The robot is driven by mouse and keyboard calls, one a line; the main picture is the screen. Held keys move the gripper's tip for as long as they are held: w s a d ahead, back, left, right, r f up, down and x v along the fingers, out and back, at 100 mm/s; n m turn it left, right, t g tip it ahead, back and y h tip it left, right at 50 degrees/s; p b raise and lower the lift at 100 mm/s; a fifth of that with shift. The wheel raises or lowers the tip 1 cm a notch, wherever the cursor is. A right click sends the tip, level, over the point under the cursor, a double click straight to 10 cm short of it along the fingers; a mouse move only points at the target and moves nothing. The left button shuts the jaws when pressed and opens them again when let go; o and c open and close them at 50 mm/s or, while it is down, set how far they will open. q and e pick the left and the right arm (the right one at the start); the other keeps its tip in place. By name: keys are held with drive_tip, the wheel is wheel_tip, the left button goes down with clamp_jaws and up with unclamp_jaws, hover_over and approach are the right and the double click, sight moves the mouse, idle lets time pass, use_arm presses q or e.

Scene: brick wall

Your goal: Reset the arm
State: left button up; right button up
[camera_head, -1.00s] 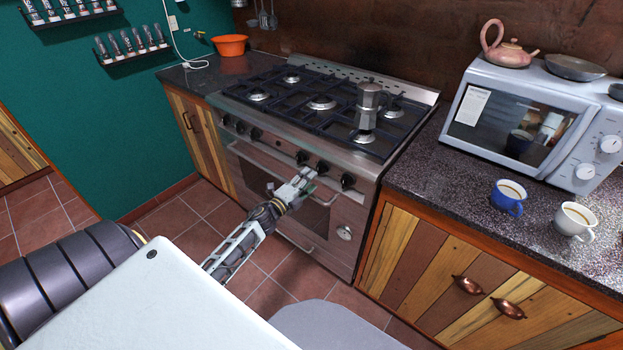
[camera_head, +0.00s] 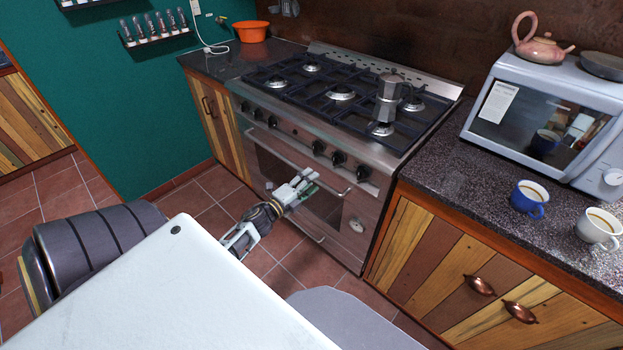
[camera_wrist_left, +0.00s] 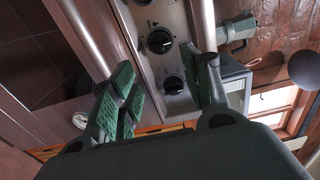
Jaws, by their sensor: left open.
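My left gripper (camera_head: 302,187) is in front of the stove's oven door, below the row of black knobs, in the head view. In the left wrist view its two green-padded fingers (camera_wrist_left: 165,92) stand apart with nothing between them. Past the fingers, the wrist view shows the stove's knobs (camera_wrist_left: 160,41) and metal handle bar. It cannot be told from these views whether the fingers touch the stove (camera_head: 300,165). My right gripper is not in view.
A moka pot (camera_head: 388,98) stands on the stove. A blue cup (camera_head: 527,200) and a white cup (camera_head: 597,228) stand on the right counter before a microwave (camera_head: 535,125). An orange bowl (camera_head: 251,32) sits at the back left. Tiled floor (camera_head: 70,197) is clear at left.

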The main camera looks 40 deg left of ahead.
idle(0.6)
use_arm(q)
drive_tip(key=s+d+f+n+g+y+p, duration=0.1)
drive_tip(key=s+f+n+g, duration=0.25)
drive_tip(key=f, duration=0.75)
drive_tip(key=s+f+n+g+y, duration=0.1)
drive_tip(key=s+f+n+g, duration=0.2)
drive_tip(key=f, duration=0.8)
drive_tip(key=s+d+f+n+g+y+p, duration=0.1)
drive_tip(key=s+f+n, duration=0.35)
drive_tip(key=f, duration=0.65)
drive_tip(key=s+d+f+n+g, duration=0.1)
drive_tip(key=s+d+f+g, duration=0.1)
drive_tip(key=s+f, duration=0.4)
drive_tip(key=s+d+f+n+g+p, duration=0.1)
drive_tip(key=s+f+g, duration=0.3)
drive_tip(key=s, duration=1.1)
drive_tip(key=s+d+f+n+g, duration=0.3)
drive_tip(key=s+f, duration=0.6)
drive_tip(key=s, duration=0.1)
drive_tip(key=shift+s+d+h+p, duration=0.25)
drive_tip(key=shift+s+h+p, duration=0.05)
drive_tip(key=shift+p, duration=0.1)
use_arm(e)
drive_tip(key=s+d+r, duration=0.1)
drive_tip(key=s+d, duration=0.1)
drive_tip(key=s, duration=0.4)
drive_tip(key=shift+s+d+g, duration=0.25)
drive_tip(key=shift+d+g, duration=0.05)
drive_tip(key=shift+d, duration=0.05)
